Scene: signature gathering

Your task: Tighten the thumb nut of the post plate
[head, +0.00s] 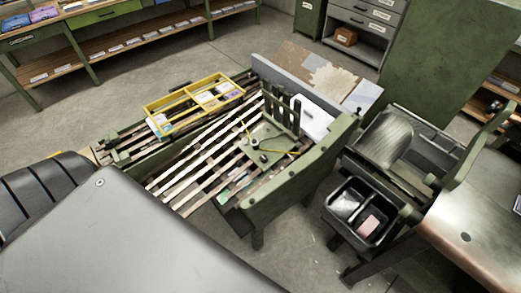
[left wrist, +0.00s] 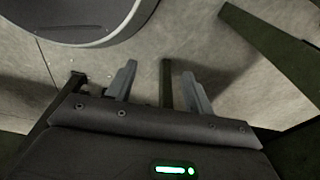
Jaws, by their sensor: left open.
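The post plate (head: 268,148) is a green plate on the slatted bench top in the head view, next to an upright green fork-like post (head: 283,112). A small dark knob (head: 255,142), perhaps the thumb nut, stands on the plate; it is too small to tell its shape. A second small dark piece (head: 263,158) is near it. My left gripper (left wrist: 160,82) shows in the left wrist view with its two grey fingers apart and nothing between them. It points at the floor and a dark green leg, away from the plate. My right gripper is not in view.
The slatted bench has a green front rail (head: 290,190) and a yellow divided tray (head: 195,103) at its left back. A black bin (head: 357,212) stands to its right, near a steel-topped table (head: 480,215). Bare floor (head: 290,245) lies in front of the bench.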

